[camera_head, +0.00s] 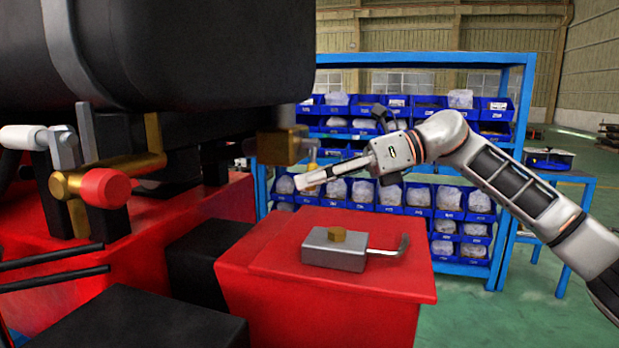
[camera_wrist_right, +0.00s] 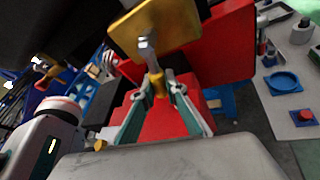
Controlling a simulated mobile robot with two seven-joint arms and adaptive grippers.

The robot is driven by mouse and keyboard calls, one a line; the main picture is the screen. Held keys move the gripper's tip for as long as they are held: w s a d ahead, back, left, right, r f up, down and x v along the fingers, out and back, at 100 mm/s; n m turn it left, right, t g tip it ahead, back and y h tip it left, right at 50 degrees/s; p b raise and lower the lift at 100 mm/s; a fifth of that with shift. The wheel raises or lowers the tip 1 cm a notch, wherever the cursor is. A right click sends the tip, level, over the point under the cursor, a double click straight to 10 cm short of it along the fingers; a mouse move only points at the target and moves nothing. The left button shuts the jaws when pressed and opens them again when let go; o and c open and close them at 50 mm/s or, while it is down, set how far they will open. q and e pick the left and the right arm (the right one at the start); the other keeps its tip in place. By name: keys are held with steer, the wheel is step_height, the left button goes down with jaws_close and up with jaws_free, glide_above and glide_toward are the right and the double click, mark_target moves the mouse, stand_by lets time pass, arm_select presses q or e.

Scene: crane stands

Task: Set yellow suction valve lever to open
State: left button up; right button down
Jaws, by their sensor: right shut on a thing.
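The yellow suction valve lever (camera_wrist_right: 157,84) hangs from a metal stem below a yellow-brass valve block (camera_wrist_right: 160,28) in the right wrist view. In the head view, the block (camera_head: 282,147) sits under the black machine body, and a small part of the lever (camera_head: 312,157) shows at its right. My right gripper (camera_head: 303,181) reaches in from the right, just below the block. In the right wrist view its two fingers (camera_wrist_right: 158,97) are on either side of the lever's lower end, shut on it. Its fingertips partly hide that end. My left gripper is not in view.
A red pedestal (camera_head: 330,285) stands below, bearing a grey metal block (camera_head: 333,252) with a brass hex piece and a bent rod. Another brass valve with a red knob (camera_head: 105,188) is at left. A blue shelf with bins (camera_head: 445,200) stands behind.

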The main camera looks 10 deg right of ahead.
steer(key=shift+w+d+r+n+t+h, duration=0.4)
steer(key=shift+w+r+n+t, duration=0.1)
steer(key=shift+w+n+t, duration=0.25)
steer(key=shift+w+d+n+p, duration=0.1)
steer(key=shift+w+n+p, duration=0.15)
steer(key=shift+n+p, duration=0.2)
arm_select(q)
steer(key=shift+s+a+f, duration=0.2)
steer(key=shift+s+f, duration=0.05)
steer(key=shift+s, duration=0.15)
arm_select(e)
steer(key=shift+w, duration=0.1)
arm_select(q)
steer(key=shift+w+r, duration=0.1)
arm_select(e)
steer(key=c, duration=2)
jaws_free()
steer(key=shift+f+h, duration=0.3)
steer(key=shift+f, duration=0.1)
steer(key=v, duration=1.2)
